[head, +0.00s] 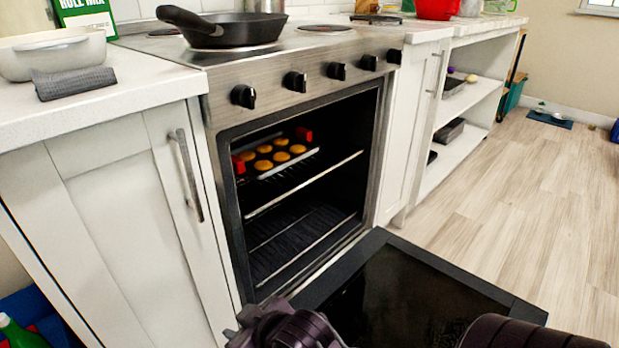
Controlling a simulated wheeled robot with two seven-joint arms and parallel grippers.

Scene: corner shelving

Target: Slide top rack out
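The oven (222,180) stands open with its door (410,298) folded down. The top rack (305,184) is inside the oven, its pale front bar near the opening. A baking tray (290,165) with red handles and several round golden baked pieces appears to rest on it, towards the back. A lower rack (300,240) sits below.
A black frying pan (222,28) stands on the stovetop above several black knobs. A white cabinet (125,200) with a metal handle flanks the oven on the left. The lowered door blocks the floor directly ahead.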

